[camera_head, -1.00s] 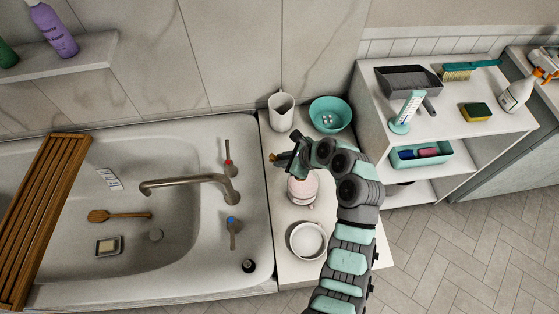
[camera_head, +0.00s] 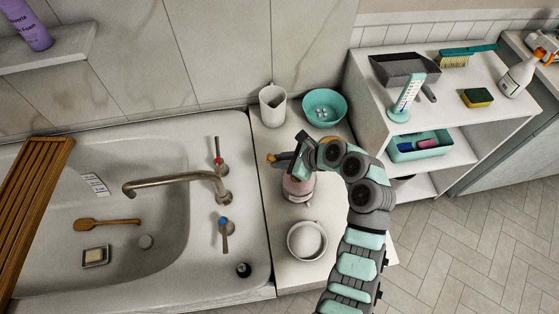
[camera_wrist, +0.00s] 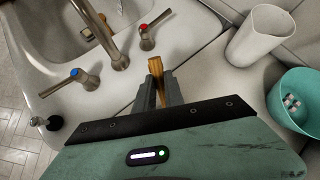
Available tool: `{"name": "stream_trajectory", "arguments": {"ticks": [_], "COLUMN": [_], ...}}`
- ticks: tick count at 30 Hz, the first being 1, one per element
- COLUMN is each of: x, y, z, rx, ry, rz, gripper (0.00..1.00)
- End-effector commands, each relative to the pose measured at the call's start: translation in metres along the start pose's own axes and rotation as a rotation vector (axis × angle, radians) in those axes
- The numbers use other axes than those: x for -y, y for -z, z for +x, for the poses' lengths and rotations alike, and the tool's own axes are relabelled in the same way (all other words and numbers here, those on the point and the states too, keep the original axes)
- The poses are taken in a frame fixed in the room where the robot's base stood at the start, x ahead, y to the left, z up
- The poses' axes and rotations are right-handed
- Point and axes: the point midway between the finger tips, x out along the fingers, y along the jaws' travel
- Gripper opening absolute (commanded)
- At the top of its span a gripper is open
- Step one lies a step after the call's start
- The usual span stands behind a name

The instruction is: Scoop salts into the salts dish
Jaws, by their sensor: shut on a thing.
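A round jar of pink contents (camera_head: 298,190), which look like the salts, stands on the white counter beside the tub. My gripper (camera_head: 284,160) is over its upper part and hides its top. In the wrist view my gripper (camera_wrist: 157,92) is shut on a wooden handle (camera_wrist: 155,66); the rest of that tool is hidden. The handle's brown tip (camera_head: 271,158) also shows in the head view. A round white dish (camera_head: 291,249), with something pale and rounded inside, sits on the counter in front of the jar. I cannot tell whether it is the salts dish.
A white pitcher (camera_head: 272,106) and a teal bowl (camera_head: 342,101) with small pale pieces inside stand behind the jar. The tub and its faucet (camera_head: 170,182) are at left. A shelf unit (camera_head: 440,120) with a dustpan, brush and bottle stands at right.

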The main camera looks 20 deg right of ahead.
Motion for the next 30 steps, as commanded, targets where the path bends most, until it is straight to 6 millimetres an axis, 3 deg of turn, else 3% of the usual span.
{"name": "stream_trajectory", "arguments": {"ticks": [16, 30], "x": [-0.004, -0.004], "y": [0.025, 0.03], "z": [0.021, 0.02], "rx": [0.0, -0.04], "ry": [0.0, 0.0], "rz": [-0.001, -0.008], "gripper": [0.0, 0.0]}}
